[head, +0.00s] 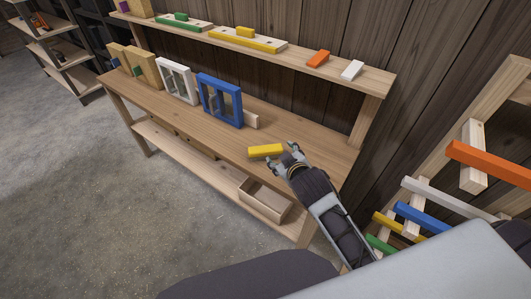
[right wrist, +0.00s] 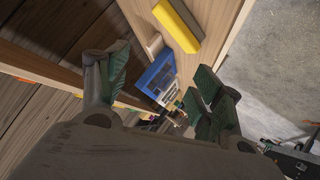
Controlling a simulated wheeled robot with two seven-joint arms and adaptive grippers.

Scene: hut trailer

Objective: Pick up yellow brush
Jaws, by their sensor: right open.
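A yellow block-like piece (head: 266,151), seemingly the yellow brush, lies flat on the wooden workbench (head: 215,138) near its front edge. It also shows at the top of the right wrist view (right wrist: 178,24), beyond the finger tips. I see no bristles on it. My right gripper (head: 284,157) is open and empty, just to the right of the yellow piece, with its fingers pointing towards it. The piece is not between the fingers. My left gripper is not in view.
A blue frame (head: 220,101) and a white frame (head: 178,80) stand on the bench to the left. An upper shelf (head: 300,62) runs along the wall behind. An open box (head: 264,201) sits on the lower shelf. A rack with coloured bars (head: 420,216) is at the right.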

